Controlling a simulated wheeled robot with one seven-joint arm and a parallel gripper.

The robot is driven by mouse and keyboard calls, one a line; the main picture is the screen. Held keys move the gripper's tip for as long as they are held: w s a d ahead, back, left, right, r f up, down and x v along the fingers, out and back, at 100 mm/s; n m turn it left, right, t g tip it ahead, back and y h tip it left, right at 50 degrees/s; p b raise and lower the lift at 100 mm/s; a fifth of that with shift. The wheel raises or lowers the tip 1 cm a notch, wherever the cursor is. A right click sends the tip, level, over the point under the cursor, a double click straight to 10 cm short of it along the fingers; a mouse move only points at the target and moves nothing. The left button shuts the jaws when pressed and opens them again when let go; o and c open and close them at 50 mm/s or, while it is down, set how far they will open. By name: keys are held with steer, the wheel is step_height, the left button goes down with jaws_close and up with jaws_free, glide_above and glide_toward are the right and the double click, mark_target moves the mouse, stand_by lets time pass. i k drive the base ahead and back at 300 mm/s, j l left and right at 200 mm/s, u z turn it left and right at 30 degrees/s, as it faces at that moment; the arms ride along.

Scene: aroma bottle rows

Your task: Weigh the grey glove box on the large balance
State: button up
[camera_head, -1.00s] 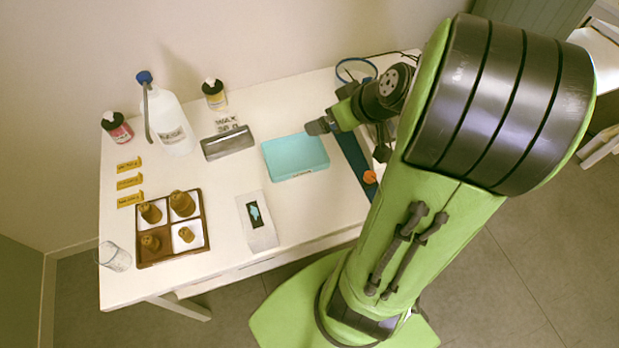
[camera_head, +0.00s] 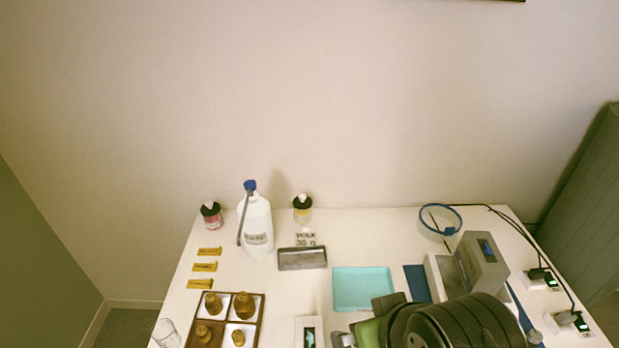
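A pale grey-white box (camera_head: 309,330) with a dark panel and a teal picture, which looks like the glove box, lies at the table's front. The bottom edge of the view cuts it off. A grey device (camera_head: 482,262) with a blue display and a pale base, which looks like the large balance, stands at the right of the table. My arm covers its lower front. My arm reaches in at the bottom, between the box and the balance. My gripper's fingers cannot be made out; a grey end part of my arm shows just right of the box.
A teal tray (camera_head: 362,287) and a grey metal tray (camera_head: 302,259) lie mid-table. A white bottle (camera_head: 257,226), two small bottles and a brown divided tray (camera_head: 228,318) stand left, with a glass (camera_head: 166,333). Cables and sockets (camera_head: 541,279) are at the right.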

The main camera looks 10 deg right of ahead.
mark_target(481, 267)
steer(key=z, duration=0.5)
steer(key=l+z, duration=0.1)
steer(key=z, duration=0.35)
steer(key=i+z, duration=0.1)
steer(key=z, duration=0.9)
steer(key=i+l, duration=0.05)
steer(key=i, duration=0.05)
